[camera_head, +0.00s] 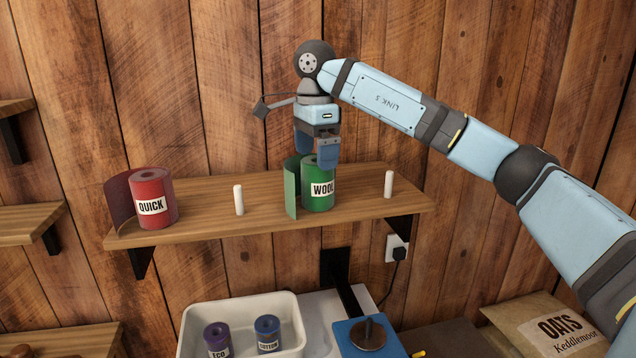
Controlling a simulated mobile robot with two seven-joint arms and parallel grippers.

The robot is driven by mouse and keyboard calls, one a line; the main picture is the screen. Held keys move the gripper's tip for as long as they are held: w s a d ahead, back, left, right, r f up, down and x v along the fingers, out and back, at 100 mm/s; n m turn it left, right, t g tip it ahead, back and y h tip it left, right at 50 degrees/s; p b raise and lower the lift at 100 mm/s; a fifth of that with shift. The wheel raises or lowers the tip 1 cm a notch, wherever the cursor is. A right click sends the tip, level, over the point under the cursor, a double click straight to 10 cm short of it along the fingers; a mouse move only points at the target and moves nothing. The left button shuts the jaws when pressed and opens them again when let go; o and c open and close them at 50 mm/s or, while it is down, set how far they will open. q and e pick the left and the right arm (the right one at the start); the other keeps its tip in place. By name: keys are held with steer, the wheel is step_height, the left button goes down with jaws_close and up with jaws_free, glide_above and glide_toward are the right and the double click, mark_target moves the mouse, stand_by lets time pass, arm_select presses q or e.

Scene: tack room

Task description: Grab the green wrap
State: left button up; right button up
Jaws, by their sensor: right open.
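The green wrap (318,199), a roll labelled WOOL with a loose flap on its left, stands upright on the wooden wall shelf (270,213). My right gripper (322,155) points down directly above the green wrap, its fingers at the roll's top. The fingers overlap the top of the roll in the picture, and I cannot tell whether they touch it. The gripper is open, and the wrap rests on the shelf. My left gripper is not in view.
A red wrap (153,199) labelled QUICK stands at the shelf's left. White pegs (239,200) and (389,184) flank the green wrap. Below, a white tub (291,312) holds a purple roll (217,339) and a blue roll (267,333). An oats sack (548,326) lies lower right.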

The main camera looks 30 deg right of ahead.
mark_target(318, 173)
steer(key=f, duration=0.1)
steer(key=f+p, duration=0.1)
steer(key=f, duration=0.1)
steer(key=d+f+p, duration=0.1)
steer(key=f, duration=0.1)
steer(key=shift+w, duration=0.25)
steer(key=shift+f, duration=0.15)
steer(key=shift+a, duration=0.1)
steer(key=shift+c, duration=1.3)
steer(key=c, duration=0.8)
